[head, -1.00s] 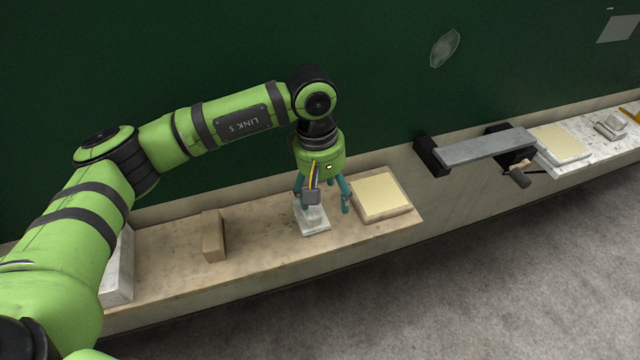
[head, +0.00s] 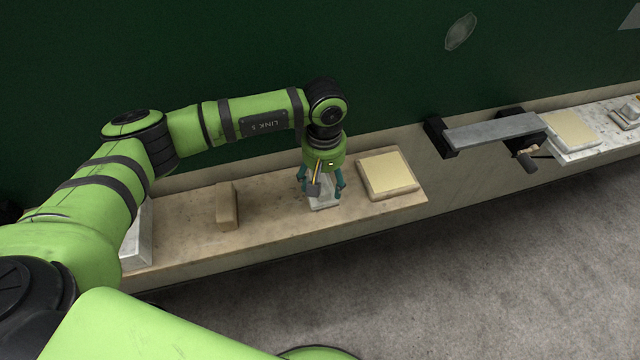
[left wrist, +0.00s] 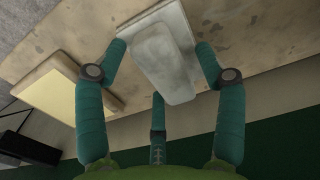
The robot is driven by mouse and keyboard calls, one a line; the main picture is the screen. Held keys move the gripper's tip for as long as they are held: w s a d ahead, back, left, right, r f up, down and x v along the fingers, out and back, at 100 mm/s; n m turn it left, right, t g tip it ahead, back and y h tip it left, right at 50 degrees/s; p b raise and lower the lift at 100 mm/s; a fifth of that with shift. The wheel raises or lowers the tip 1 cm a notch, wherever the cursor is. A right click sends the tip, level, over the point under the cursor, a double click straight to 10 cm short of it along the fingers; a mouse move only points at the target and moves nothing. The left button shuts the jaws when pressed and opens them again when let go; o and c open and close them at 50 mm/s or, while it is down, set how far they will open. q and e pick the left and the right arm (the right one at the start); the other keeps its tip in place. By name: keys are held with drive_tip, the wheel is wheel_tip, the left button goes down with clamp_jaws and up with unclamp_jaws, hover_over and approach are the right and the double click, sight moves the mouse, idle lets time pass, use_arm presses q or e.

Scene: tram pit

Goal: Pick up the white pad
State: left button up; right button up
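The white pad (head: 322,204), a pale block on a flat plate, lies on the stone ledge (head: 270,215) below my left gripper. My left gripper (head: 322,190) is open and low over it, its teal fingers spread. In the left wrist view the pad (left wrist: 163,60) lies between the fingers of my left gripper (left wrist: 160,60). One finger is at its left, one at its right and one near its close end. I see no clear grip; whether any finger touches it I cannot tell. My right gripper is not in view.
A cream-topped slab (head: 388,175) lies just right of the pad. A brown block (head: 227,205) and a white block (head: 136,240) are to the left. A grey bar on black brackets (head: 490,132) juts out further right. A dark green wall (head: 400,60) rises behind the ledge.

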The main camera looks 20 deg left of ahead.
use_arm(q)
drive_tip(key=c, duration=0.7)
drive_tip(key=shift+c, duration=0.9)
drive_tip(key=shift+r+b, duration=0.3)
drive_tip(key=shift+r, duration=0.15)
drive_tip(key=r+b, duration=0.1)
drive_tip(key=d+r+b, duration=0.1)
drive_tip(key=r, duration=0.1)
drive_tip(key=shift+s+r, duration=0.2)
drive_tip(key=shift+r, duration=0.1)
drive_tip(key=s+d+r+b, duration=0.3)
drive_tip(key=s+d+r, duration=0.2)
drive_tip(key=d, duration=0.4)
drive_tip(key=shift+d+r, duration=0.15)
drive_tip(key=shift+r, duration=0.7)
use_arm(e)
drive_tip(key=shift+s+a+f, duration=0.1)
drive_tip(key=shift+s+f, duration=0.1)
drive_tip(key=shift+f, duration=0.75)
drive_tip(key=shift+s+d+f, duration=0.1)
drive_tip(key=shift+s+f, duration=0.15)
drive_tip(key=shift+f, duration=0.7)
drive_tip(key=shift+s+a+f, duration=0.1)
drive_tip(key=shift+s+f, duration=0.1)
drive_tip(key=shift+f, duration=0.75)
use_arm(q)
drive_tip(key=shift+s, duration=0.1)
